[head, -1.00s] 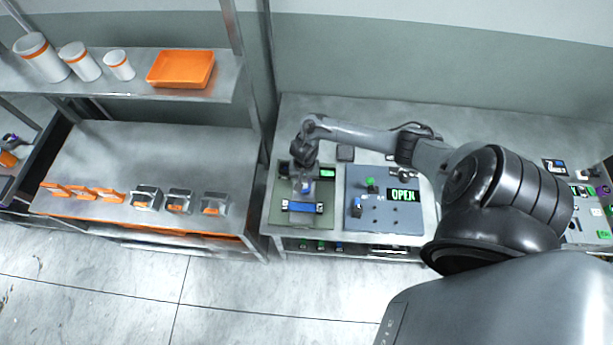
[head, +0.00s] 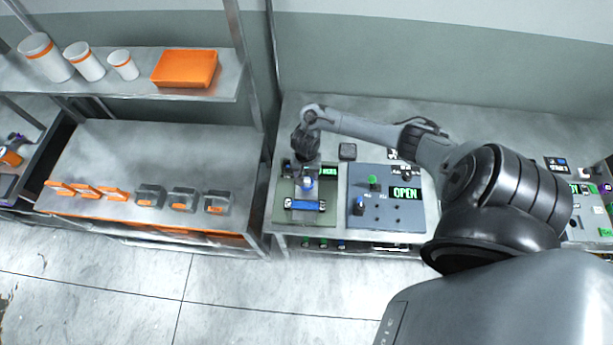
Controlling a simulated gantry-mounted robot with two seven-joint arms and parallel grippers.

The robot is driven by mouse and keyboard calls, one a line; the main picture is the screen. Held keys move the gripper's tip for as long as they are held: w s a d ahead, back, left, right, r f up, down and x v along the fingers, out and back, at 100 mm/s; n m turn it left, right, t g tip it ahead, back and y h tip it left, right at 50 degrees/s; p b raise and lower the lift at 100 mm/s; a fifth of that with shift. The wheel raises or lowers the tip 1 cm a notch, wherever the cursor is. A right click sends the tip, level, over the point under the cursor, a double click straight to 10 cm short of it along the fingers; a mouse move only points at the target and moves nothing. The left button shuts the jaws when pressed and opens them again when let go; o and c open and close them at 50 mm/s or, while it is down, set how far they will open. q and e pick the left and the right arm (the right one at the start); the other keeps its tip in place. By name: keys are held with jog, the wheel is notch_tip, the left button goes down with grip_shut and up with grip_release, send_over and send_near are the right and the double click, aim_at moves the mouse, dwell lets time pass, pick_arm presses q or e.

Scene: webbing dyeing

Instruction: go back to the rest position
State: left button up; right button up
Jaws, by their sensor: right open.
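My right gripper (head: 304,172) hangs at the end of my right arm, pointing down over the green panel (head: 286,216) on the table. It is open and looks empty. Below it, a blue knob or button (head: 308,183) and a blue bar (head: 304,205) show on the green panel. The fingertips are small and partly blend with the panel, so I cannot tell whether they touch anything. My left gripper is not in view.
A blue-grey panel (head: 385,222) with a green button and an "OPEN" display (head: 405,193) stands right of the green panel. A shelf at left holds white canisters (head: 84,61) and an orange tray (head: 184,69). Several grey-orange holders (head: 183,199) line the lower bench. Floor in front is clear.

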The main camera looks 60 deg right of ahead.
jog(key=r, duration=0.1)
jog(key=r+p, duration=0.1)
jog(key=r, duration=0.3)
jog(key=shift+d+r+p, duration=0.25)
jog(key=shift+p, duration=0.1)
jog(key=s+a+f+g+y+p, duration=0.15)
jog(key=s+a+f, duration=0.35)
jog(key=s+a, duration=0.5)
jog(key=s+a+n+t+y, duration=0.1)
jog(key=s+a+t+y, duration=0.15)
jog(key=a, duration=1.35)
jog(key=w+a+r+n+t+h, duration=0.1)
jog(key=w+a+r+n+t, duration=0.25)
jog(key=r, duration=0.45)
jog(key=d+r+n+h, duration=0.3)
jog(key=d+r+n, duration=0.4)
jog(key=r+n, duration=0.3)
jog(key=shift+s+d+r+n+g, duration=0.25)
jog(key=shift+d+r+n+g, duration=0.1)
jog(key=shift+r, duration=0.4)
